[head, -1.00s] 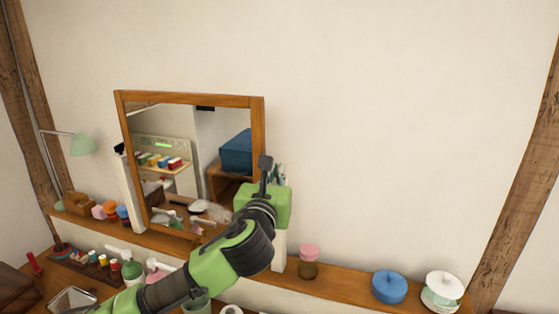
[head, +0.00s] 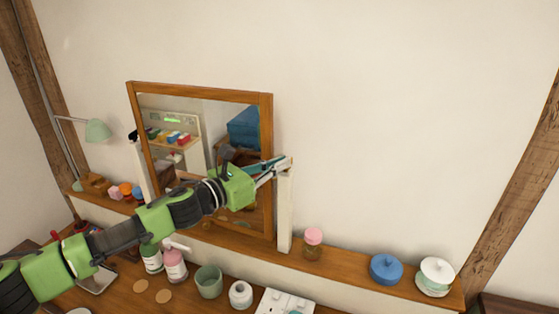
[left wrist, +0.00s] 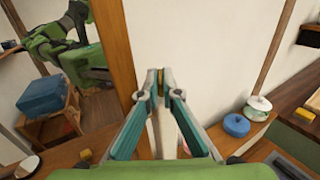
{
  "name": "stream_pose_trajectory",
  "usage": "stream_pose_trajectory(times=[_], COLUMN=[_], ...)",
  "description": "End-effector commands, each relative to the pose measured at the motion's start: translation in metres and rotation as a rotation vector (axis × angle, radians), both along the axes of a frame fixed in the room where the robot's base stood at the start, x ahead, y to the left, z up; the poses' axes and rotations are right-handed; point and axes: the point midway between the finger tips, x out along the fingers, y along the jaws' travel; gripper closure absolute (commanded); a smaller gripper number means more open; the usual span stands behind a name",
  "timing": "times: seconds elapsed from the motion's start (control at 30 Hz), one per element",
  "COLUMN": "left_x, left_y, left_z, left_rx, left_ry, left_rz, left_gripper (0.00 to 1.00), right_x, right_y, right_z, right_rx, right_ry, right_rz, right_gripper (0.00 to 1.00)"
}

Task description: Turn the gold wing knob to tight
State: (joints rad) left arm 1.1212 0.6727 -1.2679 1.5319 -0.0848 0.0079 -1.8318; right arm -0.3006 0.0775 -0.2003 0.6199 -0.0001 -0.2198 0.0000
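The gold wing knob (left wrist: 160,82) shows as a small gold piece between the fingertips of my left gripper (left wrist: 160,77) in the left wrist view. The fingers look closed on it from both sides. In the head view my left gripper (head: 288,162) reaches from the left across the mirror (head: 190,115) to the top of the white right post (head: 285,210). The knob is hidden there by the fingers. The wood-framed mirror stands tilted between two white posts. I cannot make out any tightness mark. My right gripper is in neither view.
The mirror stands on a wooden shelf (head: 340,272) along the wall. A pink-lidded jar (head: 313,243), a blue lidded pot (head: 386,269) and a white-lidded pot (head: 436,277) stand to its right. Bottles, a green cup (head: 208,281) and a white roll (head: 241,294) stand below.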

Motion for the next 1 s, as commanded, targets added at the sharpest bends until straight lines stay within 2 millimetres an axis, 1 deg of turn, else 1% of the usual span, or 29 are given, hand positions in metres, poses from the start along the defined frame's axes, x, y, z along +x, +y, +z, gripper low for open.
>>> stream_pose_trajectory(times=[0.53,0.57,0.6,0.63,1.0], left_x=[0.0008,0.0008,0.0008,0.0009,0.0028], left_y=[0.0003,0.0003,0.0003,0.0005,0.0028], left_z=[0.0006,0.0006,0.0007,0.0006,0.0019], left_rx=[0.0,0.0,0.0,0.0,0.001], left_ry=[-0.001,-0.001,-0.001,-0.001,-0.004], left_rz=[-0.024,-0.024,-0.024,-0.023,-0.017], left_gripper=[1.0,0.93,0.82,0.78,0.78], right_x=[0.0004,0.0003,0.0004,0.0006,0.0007], right_y=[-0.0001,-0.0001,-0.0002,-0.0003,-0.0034], right_z=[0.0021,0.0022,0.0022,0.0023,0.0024], right_rx=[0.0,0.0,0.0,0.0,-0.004], right_ry=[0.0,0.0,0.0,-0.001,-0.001], right_rz=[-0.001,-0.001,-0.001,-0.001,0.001], right_gripper=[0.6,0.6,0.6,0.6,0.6])
